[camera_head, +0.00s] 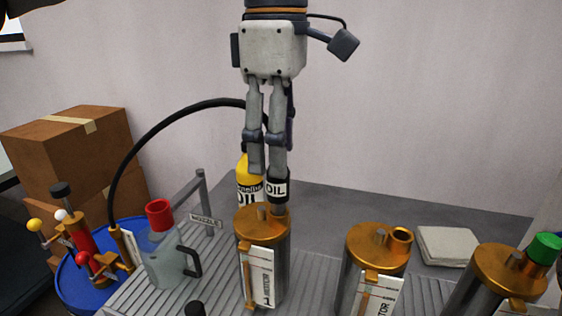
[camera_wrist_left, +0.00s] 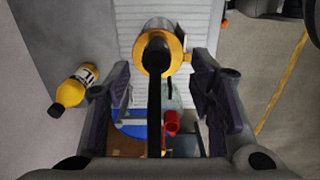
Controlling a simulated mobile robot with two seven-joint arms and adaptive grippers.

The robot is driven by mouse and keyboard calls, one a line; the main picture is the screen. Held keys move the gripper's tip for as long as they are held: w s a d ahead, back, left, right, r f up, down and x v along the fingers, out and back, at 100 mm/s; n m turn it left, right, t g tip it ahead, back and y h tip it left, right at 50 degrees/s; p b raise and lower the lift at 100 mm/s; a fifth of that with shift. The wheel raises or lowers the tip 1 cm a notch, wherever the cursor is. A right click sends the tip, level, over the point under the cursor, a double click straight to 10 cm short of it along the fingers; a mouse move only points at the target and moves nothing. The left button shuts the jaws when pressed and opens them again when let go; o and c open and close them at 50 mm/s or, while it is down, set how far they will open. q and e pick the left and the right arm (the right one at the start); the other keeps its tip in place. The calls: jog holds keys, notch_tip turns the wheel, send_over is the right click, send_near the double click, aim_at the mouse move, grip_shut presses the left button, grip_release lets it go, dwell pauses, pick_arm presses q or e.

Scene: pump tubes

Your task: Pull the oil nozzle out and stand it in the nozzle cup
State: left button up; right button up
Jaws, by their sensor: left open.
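The oil nozzle (camera_head: 277,190), black with a white OIL label, stands in the gold top of the nearest-left metal cylinder (camera_head: 262,225). A black hose (camera_head: 150,135) arcs to it from the left; nozzle and hose show as a dark strip in the left wrist view (camera_wrist_left: 155,85). My left gripper (camera_head: 268,172) points down just above the cylinder, fingers apart on both sides of the hose and nozzle; in its wrist view they also stand open (camera_wrist_left: 159,80). A NOZZLE sign (camera_head: 206,220) hangs by a grey post; I cannot make out the cup itself. My right gripper is not in view.
A yellow oil bottle (camera_head: 247,176) stands close behind my fingers. A clear jug (camera_head: 168,262) with a red top stands left of the cylinder, near a blue drum (camera_head: 72,285). Two more gold-topped cylinders (camera_head: 375,240) (camera_head: 500,270) stand right. Boxes (camera_head: 70,150) are behind left.

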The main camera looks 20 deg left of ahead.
aim_at(278, 186)
pick_arm(q)
jog(key=f, duration=0.8)
jog(key=shift+w, duration=0.2)
grip_shut()
jog(key=c, duration=1)
grip_release()
jog(key=shift+c, duration=0.2)
grip_shut()
jog(key=shift+r, duration=0.25)
jog(key=shift+r+p, duration=0.3)
jog(key=shift+r, duration=0.15)
jog(key=shift+r, duration=1.9)
